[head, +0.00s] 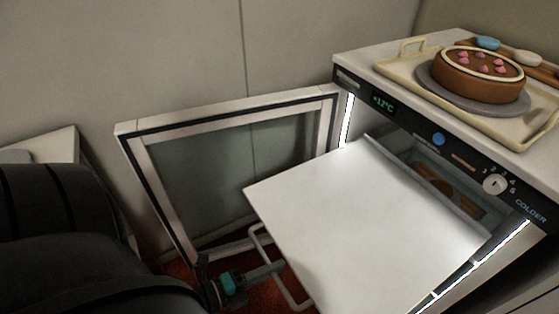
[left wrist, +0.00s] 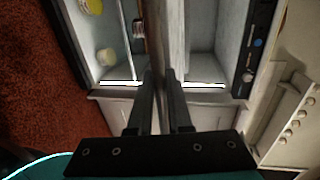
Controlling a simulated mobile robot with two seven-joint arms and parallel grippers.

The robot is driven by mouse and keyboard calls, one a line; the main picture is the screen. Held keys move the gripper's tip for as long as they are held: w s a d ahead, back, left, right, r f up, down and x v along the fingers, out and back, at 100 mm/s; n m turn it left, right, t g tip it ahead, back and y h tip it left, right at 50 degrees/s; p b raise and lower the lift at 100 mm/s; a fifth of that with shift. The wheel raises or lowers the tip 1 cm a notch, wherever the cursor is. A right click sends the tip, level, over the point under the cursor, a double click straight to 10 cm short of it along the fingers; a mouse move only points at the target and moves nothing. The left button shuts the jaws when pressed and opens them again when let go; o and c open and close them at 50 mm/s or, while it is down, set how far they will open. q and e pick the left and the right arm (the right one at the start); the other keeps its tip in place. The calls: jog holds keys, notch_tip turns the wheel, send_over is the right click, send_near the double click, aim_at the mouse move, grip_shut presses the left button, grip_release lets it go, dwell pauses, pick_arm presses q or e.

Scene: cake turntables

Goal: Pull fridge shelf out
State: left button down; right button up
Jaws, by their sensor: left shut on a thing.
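The fridge shelf (head: 350,220) is a flat white panel sticking well out of the open fridge (head: 520,205), sloping down toward me in the head view. A pale handle (head: 258,240) hangs at its front left edge. My left gripper (head: 276,267) is at that handle, shut on it. In the left wrist view, my left gripper's two dark fingers (left wrist: 161,90) are on either side of a narrow upright edge, which seems to be the shelf front or handle (left wrist: 158,45). The exact contact is hard to see. My right gripper is not in view.
The glass fridge door (head: 230,160) stands open at the left. A chocolate cake (head: 477,75) on a grey turntable rests in a cream tray (head: 400,74) on top. Round items (left wrist: 105,56) show inside the fridge. Red carpet (left wrist: 45,100) lies below.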

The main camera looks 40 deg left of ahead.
pick_arm(q)
jog(key=c, duration=0.8)
grip_release()
jog(key=shift+c, duration=0.2)
